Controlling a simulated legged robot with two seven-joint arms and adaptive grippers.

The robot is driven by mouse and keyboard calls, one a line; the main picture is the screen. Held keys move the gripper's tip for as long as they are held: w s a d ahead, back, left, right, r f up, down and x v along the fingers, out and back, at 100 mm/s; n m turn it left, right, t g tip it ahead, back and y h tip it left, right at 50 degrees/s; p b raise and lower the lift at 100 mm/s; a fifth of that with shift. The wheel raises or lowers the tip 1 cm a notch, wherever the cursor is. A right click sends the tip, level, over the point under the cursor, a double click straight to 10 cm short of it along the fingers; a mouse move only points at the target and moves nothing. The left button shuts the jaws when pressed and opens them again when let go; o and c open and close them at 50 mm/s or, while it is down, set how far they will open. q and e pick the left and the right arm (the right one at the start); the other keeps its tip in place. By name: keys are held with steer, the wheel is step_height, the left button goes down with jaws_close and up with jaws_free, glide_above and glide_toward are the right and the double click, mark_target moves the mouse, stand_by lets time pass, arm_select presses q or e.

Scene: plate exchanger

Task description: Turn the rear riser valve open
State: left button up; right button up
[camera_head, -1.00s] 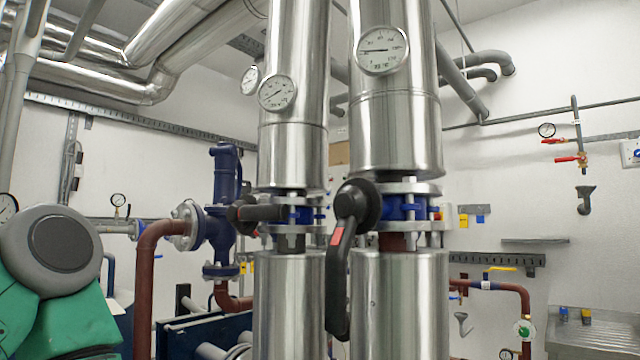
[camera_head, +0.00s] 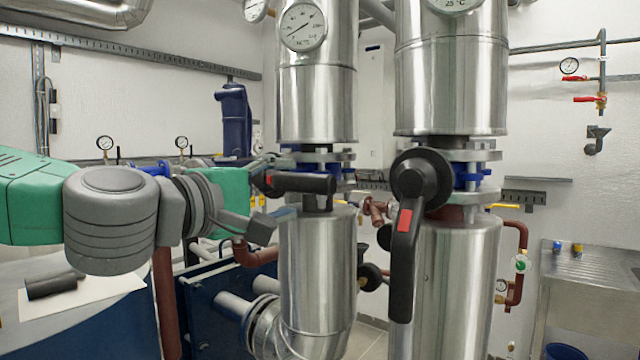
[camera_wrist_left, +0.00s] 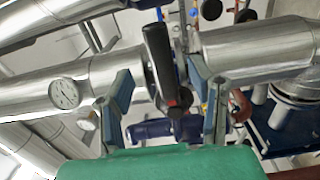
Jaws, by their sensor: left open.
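The rear riser (camera_head: 318,110) is the left, farther steel-clad pipe. Its valve lever (camera_head: 303,183) is black with a red mark and lies about level across the pipe. My left gripper (camera_head: 264,198) is open at the lever's left end, one finger above and one below. In the left wrist view the lever (camera_wrist_left: 158,55) stands between the two spread fingers (camera_wrist_left: 160,98), with a gap visible on both sides. Contact cannot be told. The valve body behind is partly hidden. My right gripper is not in view.
The front riser (camera_head: 450,80) stands close on the right, its black lever (camera_head: 403,260) hanging down. A dial gauge (camera_head: 303,27) sits on the rear riser above the valve. Blue equipment (camera_head: 215,300) and red-brown pipes (camera_head: 165,300) lie below my left arm. A steel sink (camera_head: 590,275) is at right.

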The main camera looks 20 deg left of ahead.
mark_target(308, 186)
arm_select(q)
steer(key=w, duration=0.5)
steer(key=shift+w+a+f+p, duration=0.1)
steer(key=shift+a+f+p, duration=0.1)
steer(key=shift+p, duration=0.1)
steer(key=w+d, duration=0.2)
steer(key=d, duration=0.1)
steer(key=shift+w+d+r, duration=0.2)
steer(key=shift+d, duration=0.3)
steer(key=shift+a, duration=0.25)
steer(key=shift+c, duration=0.4)
steer(key=shift+a, duration=0.35)
steer(key=c, duration=0.6)
steer(key=shift+w+a+f, duration=0.1)
steer(key=shift+a, duration=0.15)
jaws_close()
steer(key=shift+d, duration=0.1)
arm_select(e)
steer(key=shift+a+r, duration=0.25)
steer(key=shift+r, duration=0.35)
